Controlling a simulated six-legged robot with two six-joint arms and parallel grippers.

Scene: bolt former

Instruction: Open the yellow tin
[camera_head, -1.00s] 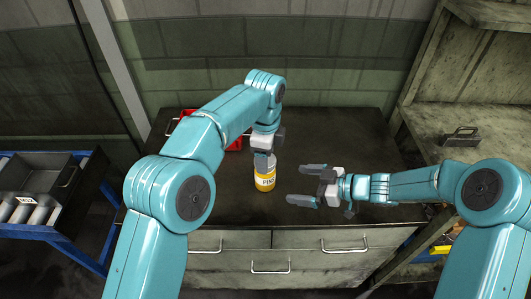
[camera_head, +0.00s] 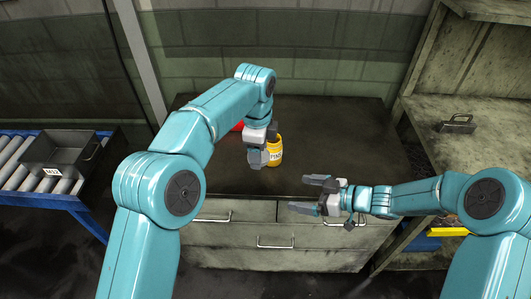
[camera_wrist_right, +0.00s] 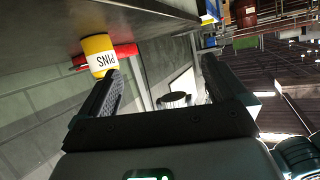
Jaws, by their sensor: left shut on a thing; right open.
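The yellow tin (camera_head: 276,152) stands upright on the dark bench top, with a white PINS label. It also shows upside down in the right wrist view (camera_wrist_right: 98,48), where its upper end is clear of my left gripper. My left gripper (camera_head: 257,158) points down just left of the tin and partly overlaps it in the head view. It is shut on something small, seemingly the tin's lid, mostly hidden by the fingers. My right gripper (camera_head: 305,194) is open and empty, pointing left, in front and to the right of the tin.
A roller conveyor with a black tray (camera_head: 62,153) is at the left. A shelf with a dark handled object (camera_head: 457,124) is at the right. The bench's right part is clear; drawers (camera_head: 250,232) are below.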

